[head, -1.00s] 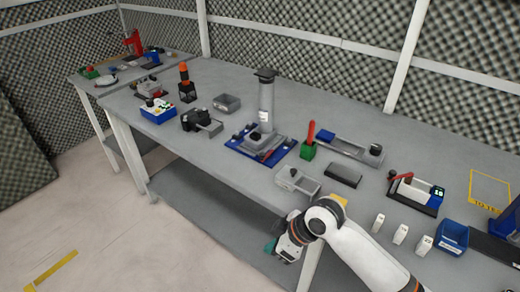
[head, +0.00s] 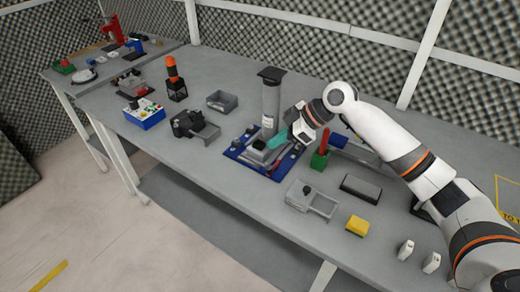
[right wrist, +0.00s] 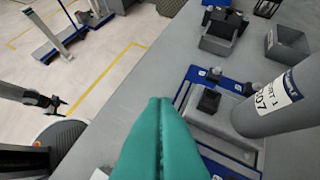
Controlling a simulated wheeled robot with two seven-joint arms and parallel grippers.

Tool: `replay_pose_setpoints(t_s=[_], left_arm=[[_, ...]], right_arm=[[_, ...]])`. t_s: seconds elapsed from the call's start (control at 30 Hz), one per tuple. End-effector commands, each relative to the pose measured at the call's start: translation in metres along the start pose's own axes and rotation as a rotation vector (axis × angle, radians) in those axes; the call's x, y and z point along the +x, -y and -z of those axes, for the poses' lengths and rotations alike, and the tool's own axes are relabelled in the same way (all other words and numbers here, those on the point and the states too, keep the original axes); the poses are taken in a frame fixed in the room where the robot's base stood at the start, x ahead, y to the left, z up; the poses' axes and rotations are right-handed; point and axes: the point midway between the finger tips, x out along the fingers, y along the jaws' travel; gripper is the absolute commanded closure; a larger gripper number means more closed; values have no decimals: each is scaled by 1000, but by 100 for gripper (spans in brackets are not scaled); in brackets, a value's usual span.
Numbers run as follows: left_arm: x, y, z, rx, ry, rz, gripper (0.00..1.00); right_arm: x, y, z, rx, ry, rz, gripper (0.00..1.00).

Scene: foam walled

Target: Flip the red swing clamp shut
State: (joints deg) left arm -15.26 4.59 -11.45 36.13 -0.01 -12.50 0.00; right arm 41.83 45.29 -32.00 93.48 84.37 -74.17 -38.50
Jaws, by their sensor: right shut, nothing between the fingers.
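A red upright lever (head: 324,140) stands on a small green block (head: 319,161) on the bench, right of a blue plate (head: 236,155). It may be the swing clamp's arm. The plate carries a grey block with a black knob (right wrist: 208,100) and a grey column (head: 270,105). My right gripper (head: 278,139) has teal fingers pressed together, empty, over the plate beside the column.
In front lie a grey tray-like fixture (head: 312,200), a yellow block (head: 357,225) and a dark block (head: 361,188). My right arm covers the right of the bench.

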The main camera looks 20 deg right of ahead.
Motion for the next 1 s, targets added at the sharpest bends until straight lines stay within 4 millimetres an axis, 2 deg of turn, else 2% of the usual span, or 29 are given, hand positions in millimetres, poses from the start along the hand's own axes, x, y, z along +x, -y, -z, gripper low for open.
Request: replay_pose_setpoints(t_s=[0.2,0.33,0.47,0.57,0.7,0.9,1.0], left_arm=[[-3,6,36,0,-52,8,30],[-4,9,52,0,-76,11,30],[-6,8,50,0,-72,10,30],[-8,6,39,0,-57,8,30],[-11,4,21,0,-31,6,30],[-16,4,21,0,-31,6,30],[-23,5,25,0,-38,7,30]], right_arm=[[0,0,0,1,0,0,100],[2,0,0,1,0,-1,100],[13,-1,-1,2,2,-3,100],[30,-1,-1,3,1,-4,100],[60,-1,-1,3,1,-5,100],[102,-1,-1,2,0,-4,100],[90,0,15,4,-4,2,100]])
